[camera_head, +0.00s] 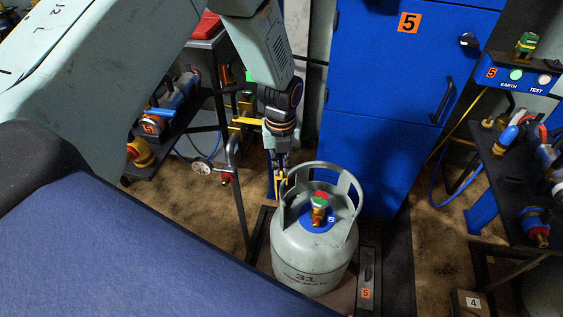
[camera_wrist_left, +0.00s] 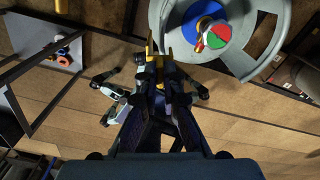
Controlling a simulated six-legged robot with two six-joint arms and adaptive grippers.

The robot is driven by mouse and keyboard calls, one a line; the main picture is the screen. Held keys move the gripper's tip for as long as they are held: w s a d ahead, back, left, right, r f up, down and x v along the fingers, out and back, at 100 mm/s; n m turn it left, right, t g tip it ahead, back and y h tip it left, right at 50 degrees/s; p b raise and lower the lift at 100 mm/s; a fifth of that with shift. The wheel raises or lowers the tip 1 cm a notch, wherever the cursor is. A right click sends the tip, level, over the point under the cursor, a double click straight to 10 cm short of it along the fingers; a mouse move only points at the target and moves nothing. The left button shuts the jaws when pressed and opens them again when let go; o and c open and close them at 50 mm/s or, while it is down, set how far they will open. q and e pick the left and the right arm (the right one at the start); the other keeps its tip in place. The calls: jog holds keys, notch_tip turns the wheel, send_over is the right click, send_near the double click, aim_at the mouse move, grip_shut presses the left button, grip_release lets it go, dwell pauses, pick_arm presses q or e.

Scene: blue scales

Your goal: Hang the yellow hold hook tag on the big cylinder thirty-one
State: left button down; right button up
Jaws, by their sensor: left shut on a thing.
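The big grey cylinder (camera_head: 312,255), marked 31, stands upright on a low base. Its open handle collar (camera_head: 347,185) surrounds a blue disc and a red and green valve cap. It also shows in the left wrist view (camera_wrist_left: 250,68). My left gripper (camera_head: 278,178) points down at the left side of the collar. It is shut on the yellow tag (camera_wrist_left: 150,50), which shows as narrow yellow parts at the fingertips, beside the collar's edge. The fingers hide much of the tag, and I cannot tell whether it touches the collar. My right gripper is not in view.
A blue cabinet (camera_head: 385,95) marked 5 stands behind the cylinder. A dark shelf with hose fittings (camera_head: 170,115) is at the left, and another bench (camera_head: 510,185) with fittings at the right. A thin upright frame (camera_head: 240,190) stands close left of my gripper.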

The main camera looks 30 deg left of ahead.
aim_at(281, 177)
pick_arm(q)
jog(key=shift+w+f, duration=0.1)
jog(key=shift+f, duration=0.1)
jog(key=shift+d+f+b, duration=0.15)
jog(key=shift+f+b, duration=0.35)
jog(key=shift+f, duration=0.05)
jog(key=shift+f+b, duration=0.45)
jog(key=shift+f, duration=0.2)
jog(key=shift+f+b, duration=0.45)
jog(key=shift+f, duration=0.4)
jog(key=shift+p, duration=0.4)
jog(key=shift+f, duration=0.1)
